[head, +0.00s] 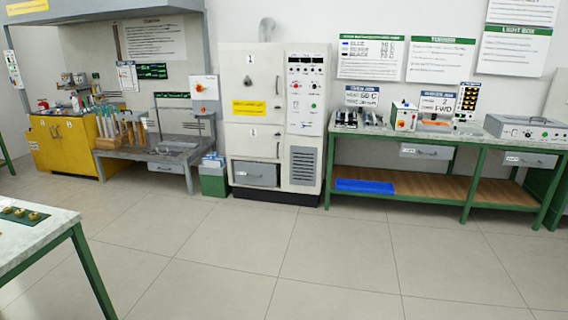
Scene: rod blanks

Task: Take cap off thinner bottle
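I cannot pick out the thinner bottle or its cap for certain. Several small containers and items (75,102) stand on top of the yellow cabinet (62,148) at the far left, across the room. One has a red part (43,104). They are too small to tell whether any is the thinner bottle or carries a cap. Neither of my grippers is in the head view.
A grey bench (172,157) with upright rods stands beside the yellow cabinet. A white oven-like cabinet (254,95) stands mid-wall, and a green-framed bench (420,141) stands at right. A pale table (38,238) is near left. The tiled floor (290,250) between is clear.

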